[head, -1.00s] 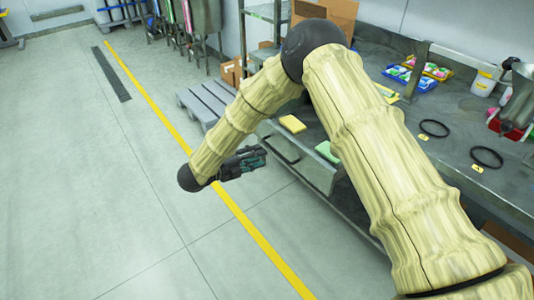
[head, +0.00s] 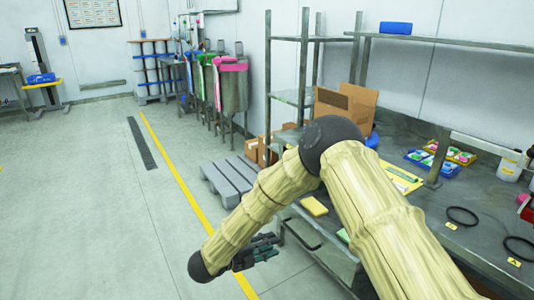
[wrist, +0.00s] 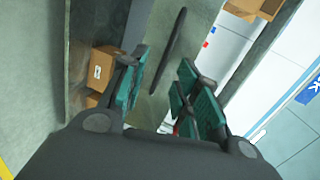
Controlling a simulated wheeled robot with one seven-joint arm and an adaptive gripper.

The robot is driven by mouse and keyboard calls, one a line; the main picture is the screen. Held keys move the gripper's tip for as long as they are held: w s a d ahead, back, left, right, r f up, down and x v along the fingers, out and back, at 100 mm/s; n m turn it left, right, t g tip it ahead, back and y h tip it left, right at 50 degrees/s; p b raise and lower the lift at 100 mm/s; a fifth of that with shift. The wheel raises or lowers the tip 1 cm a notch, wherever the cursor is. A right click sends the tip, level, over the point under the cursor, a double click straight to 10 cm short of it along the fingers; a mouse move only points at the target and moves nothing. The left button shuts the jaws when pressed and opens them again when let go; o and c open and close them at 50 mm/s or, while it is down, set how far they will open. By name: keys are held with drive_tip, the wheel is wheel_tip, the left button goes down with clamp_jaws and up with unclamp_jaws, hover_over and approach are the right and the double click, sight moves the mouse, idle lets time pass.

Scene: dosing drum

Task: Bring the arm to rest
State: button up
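My arm, in a pale yellow cover with dark joints, reaches out over the front edge of the workbench and bends down to the left in the head view. My gripper (head: 257,252) hangs in the air beside the bench, above the floor near the yellow line. In the wrist view my gripper (wrist: 158,98) shows its teal finger pads spread apart with a gap between them. Nothing is held between the pads. No object touches the gripper in either view.
The steel workbench (head: 440,215) carries a yellow sponge (head: 314,206), black rings (head: 462,216), trays of coloured items (head: 432,161) and a white tub (head: 511,165). A grey pallet (head: 230,180) and cardboard boxes (head: 262,150) stand beyond the arm. The floor at left is clear.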

drive_tip(key=s+d+f+n+y+p, duration=0.5)
drive_tip(key=s+d+f+n+y, duration=0.55)
drive_tip(key=f+n, duration=0.6)
drive_tip(key=s+d+n+g+p, duration=0.1)
drive_tip(key=s+d+n+g, duration=0.2)
drive_tip(key=s, duration=0.8)
drive_tip(key=s+d+n+g+y+p, duration=0.1)
drive_tip(key=s+d+n+g, duration=0.2)
drive_tip(key=s, duration=0.8)
drive_tip(key=s+d+n+g+y+p, duration=0.1)
drive_tip(key=s+d+n+g, duration=0.2)
drive_tip(key=s, duration=0.8)
drive_tip(key=d+n, duration=0.2)
drive_tip(key=shift+s+d+f, duration=0.25)
drive_tip(key=shift+s+d, duration=0.05)
drive_tip(key=shift+d, duration=0.05)
